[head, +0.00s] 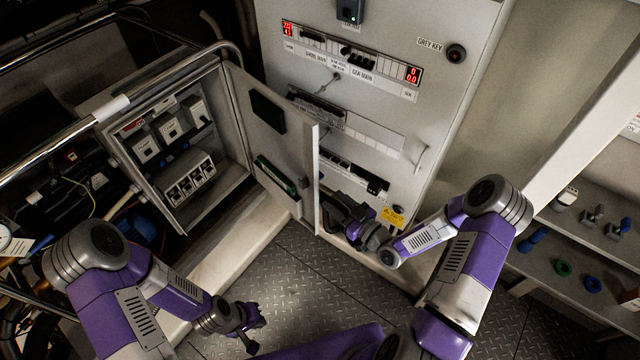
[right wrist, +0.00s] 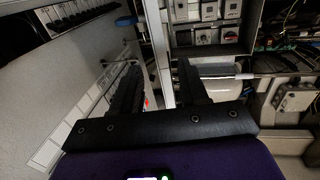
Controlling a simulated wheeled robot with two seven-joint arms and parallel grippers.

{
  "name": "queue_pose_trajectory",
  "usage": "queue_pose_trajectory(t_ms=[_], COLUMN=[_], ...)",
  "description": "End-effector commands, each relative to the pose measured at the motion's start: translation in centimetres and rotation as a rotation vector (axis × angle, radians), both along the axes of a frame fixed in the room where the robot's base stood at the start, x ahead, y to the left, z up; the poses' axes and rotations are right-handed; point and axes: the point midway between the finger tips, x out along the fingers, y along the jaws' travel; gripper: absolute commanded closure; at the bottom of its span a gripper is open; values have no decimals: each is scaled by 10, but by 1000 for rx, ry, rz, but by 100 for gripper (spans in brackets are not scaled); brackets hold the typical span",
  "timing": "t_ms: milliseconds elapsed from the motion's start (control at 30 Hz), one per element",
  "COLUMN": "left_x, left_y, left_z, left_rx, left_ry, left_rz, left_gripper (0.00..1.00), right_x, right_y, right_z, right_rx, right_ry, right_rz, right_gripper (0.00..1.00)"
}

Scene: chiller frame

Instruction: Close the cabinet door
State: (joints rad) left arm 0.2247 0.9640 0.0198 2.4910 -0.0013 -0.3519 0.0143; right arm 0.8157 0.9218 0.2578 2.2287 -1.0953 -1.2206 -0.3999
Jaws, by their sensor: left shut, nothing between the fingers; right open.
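The cabinet (head: 222,190) is at left in the head view, with sockets and breakers inside. Its grey door (head: 285,135) stands wide open, swung out to the right. In the right wrist view the door (right wrist: 157,40) shows nearly edge-on as a pale upright strip, with the cabinet interior (right wrist: 205,35) to its right. My right gripper (head: 336,212) is open at the lower free edge of the door. Its fingers (right wrist: 158,88) appear on either side of the edge; contact is unclear. My left gripper (head: 250,328) is shut and empty, low over the floor.
A tall grey control panel (head: 440,110) stands close behind the door and my right gripper. A metal handrail (head: 60,150) runs beside the cabinet at left. Shelves (head: 560,265) with small parts stand at right. The chequer-plate floor (head: 290,275) before the cabinet is clear.

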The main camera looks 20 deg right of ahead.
Motion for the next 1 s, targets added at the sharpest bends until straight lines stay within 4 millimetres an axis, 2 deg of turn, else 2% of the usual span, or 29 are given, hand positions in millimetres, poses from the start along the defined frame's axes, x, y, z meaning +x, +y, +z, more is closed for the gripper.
queue_pose_trajectory(t_ms=[433, 600, 833, 1000], left_x=[0, 0, 0, 0], left_y=[0, 0, 0, 0], left_z=[-2, -2, -2, -2], left_rx=[0, 0, 0, 0], left_ry=[0, 0, 0, 0], left_rz=[0, 0, 0, 0], left_gripper=[100, 100, 100, 100], right_x=[55, 63, 63, 63], right_y=[30, 34, 34, 34], right_z=[1, 1, 1, 1], right_rx=[0, 0, 1, 1], right_ry=[-7, -4, -4, -4], right_rz=[3, 3, 2, 2], right_gripper=[56, 56, 56, 82])
